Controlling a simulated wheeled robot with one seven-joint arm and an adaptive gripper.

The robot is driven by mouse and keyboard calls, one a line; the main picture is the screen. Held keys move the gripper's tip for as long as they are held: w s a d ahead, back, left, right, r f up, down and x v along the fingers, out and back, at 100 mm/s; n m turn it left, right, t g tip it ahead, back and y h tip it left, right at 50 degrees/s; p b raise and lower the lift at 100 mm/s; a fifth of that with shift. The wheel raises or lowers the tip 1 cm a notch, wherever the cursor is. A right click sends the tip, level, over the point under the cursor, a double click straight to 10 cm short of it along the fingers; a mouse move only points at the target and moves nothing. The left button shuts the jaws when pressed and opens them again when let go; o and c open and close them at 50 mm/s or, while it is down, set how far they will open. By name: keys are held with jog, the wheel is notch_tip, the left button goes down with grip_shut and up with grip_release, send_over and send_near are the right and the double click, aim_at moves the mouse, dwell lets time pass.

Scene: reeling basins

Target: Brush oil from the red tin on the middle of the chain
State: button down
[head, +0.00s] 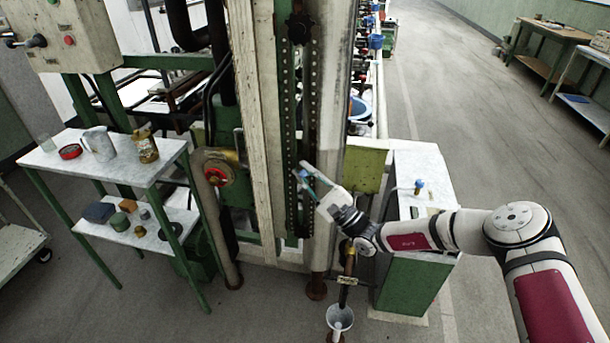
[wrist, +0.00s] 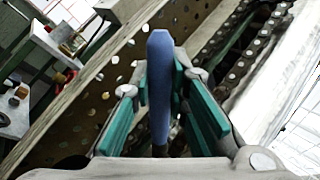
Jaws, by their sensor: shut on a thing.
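My gripper (head: 312,178) is raised in front of the tall machine column, close to its chain. In the wrist view its green-padded fingers (wrist: 160,85) are shut on a slim blue piece (wrist: 159,60), which looks like the brush handle; no bristles show. The chain (head: 301,130) runs up a dark slot in the column. In the wrist view a chain (wrist: 238,65) slants at the right, apart from the blue piece. The red tin (head: 70,155), low and round with a dark inside, stands on the side table at the left, far from my gripper.
A green cabinet (head: 412,285) stands right of the column, a white funnel (head: 340,316) below.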

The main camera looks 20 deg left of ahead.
jog(key=shift+w, duration=0.2)
jog(key=shift+r, duration=0.1)
jog(key=shift+s+r+p, duration=0.15)
jog(key=shift+r+p, duration=0.75)
jog(key=shift+r, duration=0.85)
notch_tip(320, 180, up, 7)
jog(key=p, duration=0.3)
jog(key=shift+w+r, duration=0.2)
jog(key=shift+f, duration=0.15)
jog(key=shift+s+f+b, duration=0.1)
jog(key=shift+f+b, duration=1.6)
jog(key=shift+f, duration=3.75)
jog(key=shift+s, duration=0.2)
